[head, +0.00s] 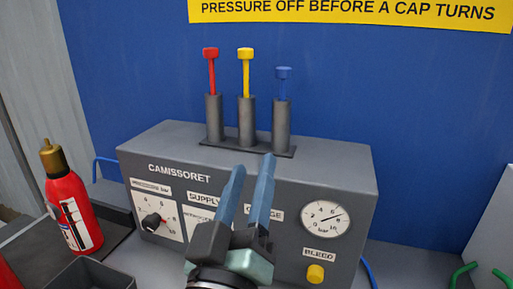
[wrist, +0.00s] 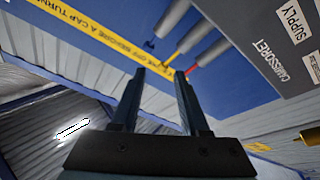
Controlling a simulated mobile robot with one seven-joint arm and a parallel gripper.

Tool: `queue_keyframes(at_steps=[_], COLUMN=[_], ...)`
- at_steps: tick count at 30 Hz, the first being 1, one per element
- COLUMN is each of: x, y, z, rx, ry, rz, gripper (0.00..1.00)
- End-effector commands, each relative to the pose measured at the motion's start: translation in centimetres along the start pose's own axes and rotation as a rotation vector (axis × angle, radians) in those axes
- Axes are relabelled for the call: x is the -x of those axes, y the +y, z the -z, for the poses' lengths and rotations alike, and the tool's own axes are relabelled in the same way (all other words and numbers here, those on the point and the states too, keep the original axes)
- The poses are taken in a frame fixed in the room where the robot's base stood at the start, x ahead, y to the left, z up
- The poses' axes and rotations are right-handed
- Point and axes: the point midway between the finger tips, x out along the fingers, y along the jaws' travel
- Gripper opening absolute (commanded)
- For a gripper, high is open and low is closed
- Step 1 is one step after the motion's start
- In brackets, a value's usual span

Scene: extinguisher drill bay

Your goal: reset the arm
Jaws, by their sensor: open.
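My gripper (head: 252,172) is open and empty, its two blue fingers pointing up in front of the grey CAMISSORET box (head: 335,165). It hides part of the box's front, including part of a label. In the wrist view my gripper (wrist: 157,75) also shows its fingers apart with nothing between them. The wrist view is tilted and looks up past the box to the blue wall and the roof.
Red (head: 211,70), yellow (head: 246,70) and blue (head: 283,80) plungers stand in tubes on the box. Its front has a black knob (head: 153,222), a gauge (head: 326,218) and a yellow BLEED button (head: 316,273). A red extinguisher (head: 72,210) stands left.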

Motion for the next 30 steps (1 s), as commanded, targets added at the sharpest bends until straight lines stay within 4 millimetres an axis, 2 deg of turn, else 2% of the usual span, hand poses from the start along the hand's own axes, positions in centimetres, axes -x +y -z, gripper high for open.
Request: queue_keyframes(at_steps=[1, 3, 8, 12, 15, 24, 30], x=[-0.9, -1.3, -0.6, 1.4, -0.1, -2.4, -3.2], y=[2.6, 5.3, 10.4, 14.7, 15.7, 19.2, 20.3], z=[3.1, 6.5, 13.1, 18.4, 20.6, 26.4, 28.3], rx=[-0.116, -0.256, -0.496, -0.662, -0.652, -0.649, -0.648], ry=[0.079, 0.174, 0.379, 0.562, 0.535, 0.532, 0.531], rz=[-0.026, -0.033, -0.019, 0.019, 0.024, 0.025, 0.026], gripper=[0.45, 0.45, 0.45, 0.45, 0.45, 0.45, 0.45])
